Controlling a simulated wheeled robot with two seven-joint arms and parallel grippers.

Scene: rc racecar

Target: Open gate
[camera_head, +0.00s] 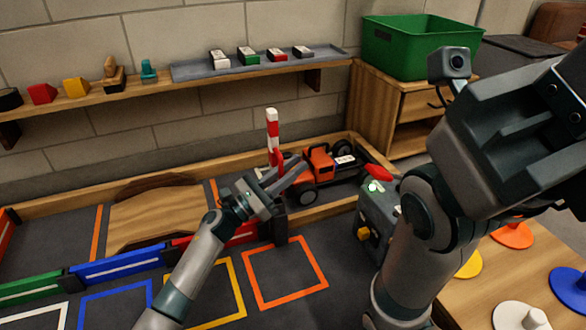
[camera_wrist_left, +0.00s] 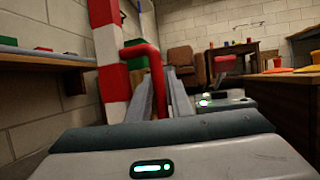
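The gate is a red-and-white striped arm (camera_head: 272,135) standing upright at the track wall beside the orange car. In the left wrist view the striped arm (camera_wrist_left: 108,60) rises close on the left, with a bent red handle (camera_wrist_left: 150,55) sticking out from it. My left gripper (camera_head: 292,172) is at the handle, low on the gate arm. In the left wrist view its fingers (camera_wrist_left: 161,95) sit close on both sides of the red bar and look shut on it. The gripper partly hides the gate's base. My right arm fills the right side, but its fingertips are out of view.
An orange truck-like car (camera_head: 322,165) stands just right of the gate inside the wooden border. A grey box with a red knob (camera_head: 378,174) stands near my right arm. A shelf (camera_head: 190,85) runs along the wall. A green bin (camera_head: 420,45) sits on a wooden cabinet.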

